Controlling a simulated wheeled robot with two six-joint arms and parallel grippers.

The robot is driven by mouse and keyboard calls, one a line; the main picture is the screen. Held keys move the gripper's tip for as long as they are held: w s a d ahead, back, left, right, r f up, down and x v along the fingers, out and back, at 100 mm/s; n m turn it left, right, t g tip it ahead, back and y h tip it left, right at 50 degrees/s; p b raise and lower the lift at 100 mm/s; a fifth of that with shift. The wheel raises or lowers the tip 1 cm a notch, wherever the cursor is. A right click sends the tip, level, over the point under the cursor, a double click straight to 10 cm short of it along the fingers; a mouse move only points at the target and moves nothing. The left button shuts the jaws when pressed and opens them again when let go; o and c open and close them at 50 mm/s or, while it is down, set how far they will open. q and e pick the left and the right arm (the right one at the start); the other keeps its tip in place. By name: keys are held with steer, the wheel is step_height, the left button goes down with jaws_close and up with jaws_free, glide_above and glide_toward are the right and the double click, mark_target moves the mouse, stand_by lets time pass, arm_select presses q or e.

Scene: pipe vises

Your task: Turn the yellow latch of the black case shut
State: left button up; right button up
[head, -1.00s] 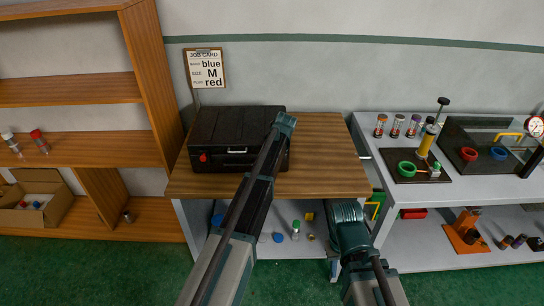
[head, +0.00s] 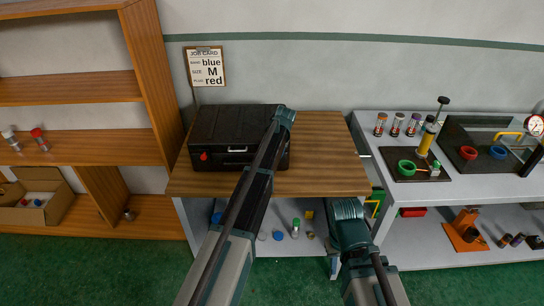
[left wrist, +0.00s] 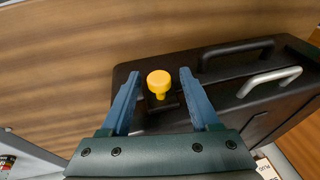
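The black case (head: 215,125) stands shut on the wooden-topped table, with my left arm across its right side. In the left wrist view the case (left wrist: 225,72) lies ahead, and its yellow latch (left wrist: 159,80) is a round knob on a short stem. My left gripper (left wrist: 157,76) is open, one finger on each side of the latch, with gaps showing at both sides. The latch is hidden behind my arm in the head view. My right gripper (head: 334,266) is low by the table's right front, mostly hidden by my right arm, so its fingers are unclear.
A red knob (head: 203,157) is on the case's front left. The wooden tabletop (head: 325,165) is clear right of the case. A grey bench (head: 460,195) with colored rings and a yellow pump stands right. A wooden shelf (head: 70,90) stands left. A job card (head: 205,67) hangs behind.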

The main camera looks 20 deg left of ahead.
arm_select(q)
steer(key=shift+r, duration=0.15)
steer(key=p+v, duration=1.3)
steer(key=shift+r, duration=0.3)
steer(key=shift+s+d, duration=0.1)
steer(key=s+d+f+m+b, duration=0.2)
steer(key=s+d, duration=0.3)
steer(key=s, duration=0.7)
steer(key=s+d+f+m+g+h+b, duration=0.1)
steer(key=s+d+f+b, duration=0.3)
steer(key=s, duration=0.8)
steer(key=s+d+f+m+g+b, duration=0.1)
steer(key=s+d+f+m+b, duration=0.1)
steer(key=s, duration=1.1)
steer(key=d+f+m, duration=0.1)
steer(key=d+f, duration=0.1)
steer(key=d, duration=0.1)
steer(key=shift+d+m+h+b, duration=0.3)
steer(key=shift+m+h+b, duration=0.1)
steer(key=shift+s, duration=0.1)
